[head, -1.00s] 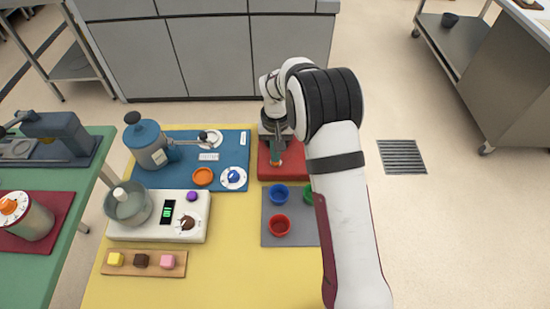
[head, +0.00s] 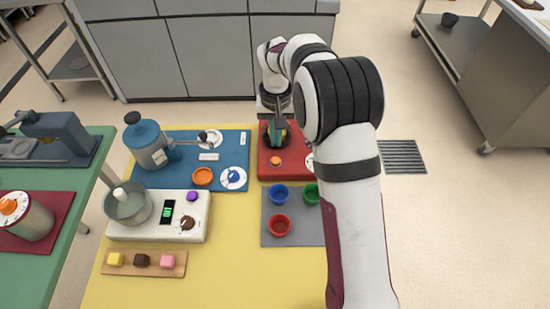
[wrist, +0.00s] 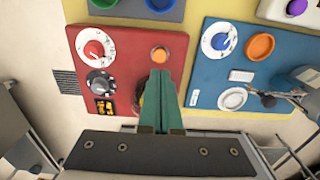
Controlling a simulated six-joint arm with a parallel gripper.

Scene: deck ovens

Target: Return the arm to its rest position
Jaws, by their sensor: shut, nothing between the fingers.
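My gripper (head: 278,131) is over the far part of the red panel (head: 296,166) in the head view. Its two green fingers are shut together and empty, and they point down at the panel in the wrist view (wrist: 159,75). The fingertips appear just below the orange button (wrist: 159,54) in the wrist view; the button also shows uncovered in the head view (head: 276,160). My arm comes from the lower right and hides the right part of the red panel. The fingers partly hide a round yellowish part of the panel in the wrist view.
The red panel carries a red dial (wrist: 94,48) and a black knob (wrist: 100,83). A blue panel (head: 225,145) lies to its left. A grey mat (head: 270,206) in front holds red, blue and green bowls. A white scale (head: 150,228) stands on the yellow tabletop (head: 230,270).

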